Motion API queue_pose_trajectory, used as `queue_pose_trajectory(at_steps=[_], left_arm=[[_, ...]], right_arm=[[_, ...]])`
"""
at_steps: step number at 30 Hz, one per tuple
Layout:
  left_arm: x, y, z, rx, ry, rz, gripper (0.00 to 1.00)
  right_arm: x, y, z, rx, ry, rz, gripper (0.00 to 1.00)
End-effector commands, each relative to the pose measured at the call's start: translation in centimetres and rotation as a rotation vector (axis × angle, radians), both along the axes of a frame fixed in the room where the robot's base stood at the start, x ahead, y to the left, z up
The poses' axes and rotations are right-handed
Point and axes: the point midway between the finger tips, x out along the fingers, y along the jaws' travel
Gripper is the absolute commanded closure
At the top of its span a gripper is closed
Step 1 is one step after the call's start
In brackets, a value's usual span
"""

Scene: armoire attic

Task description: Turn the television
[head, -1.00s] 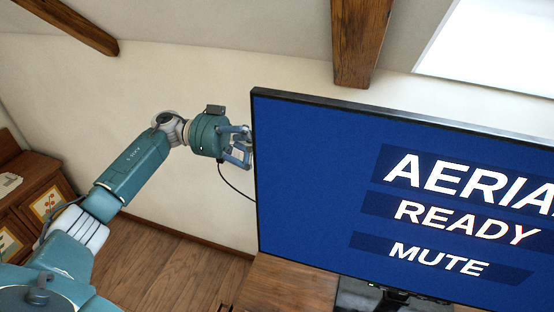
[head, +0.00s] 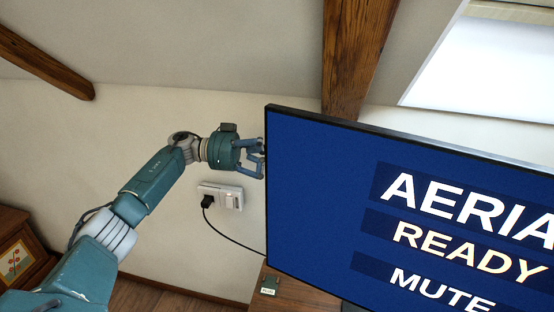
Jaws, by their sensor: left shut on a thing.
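The television (head: 320,200) fills the right side of the head view, with a blue screen reading "AERIA", "READY" and "MUTE". Its right part runs out of the picture. My left gripper (head: 262,158) is at the television's left edge, in its upper half, and is shut on that edge. The fingertips are partly hidden at the edge. The television's stand is hardly visible at the bottom. My right gripper does not show.
A wall socket (head: 232,195) with a black plug (head: 208,202) and cable sits behind my left arm. The cable runs behind the television. A wooden cabinet top (head: 290,296) is below, with a small green tag (head: 270,284). A painted wooden cabinet (head: 18,250) stands at far left.

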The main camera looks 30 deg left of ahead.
Motion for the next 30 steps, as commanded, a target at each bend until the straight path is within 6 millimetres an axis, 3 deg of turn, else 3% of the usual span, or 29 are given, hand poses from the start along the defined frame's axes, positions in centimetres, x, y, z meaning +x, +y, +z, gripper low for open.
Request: queue_pose_trajectory(at_steps=[1, 13, 15, 19, 30], left_arm=[[-0.25, -1.76, -0.18, -0.006, -0.003, -0.038, 1.00], [-0.25, -1.71, -0.31, -0.004, 0.000, -0.038, 1.00], [-0.25, -1.71, -0.33, -0.005, 0.001, -0.038, 0.79], [-0.27, -1.72, -0.45, -0.002, 0.002, -0.038, 0.53], [-0.29, -1.71, -0.93, 0.003, 0.007, -0.037, 0.50]], right_arm=[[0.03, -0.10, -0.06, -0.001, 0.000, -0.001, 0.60], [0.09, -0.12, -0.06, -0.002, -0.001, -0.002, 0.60], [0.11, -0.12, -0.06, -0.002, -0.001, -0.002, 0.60], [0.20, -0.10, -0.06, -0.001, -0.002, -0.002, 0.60], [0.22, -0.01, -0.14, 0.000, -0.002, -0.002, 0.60]])
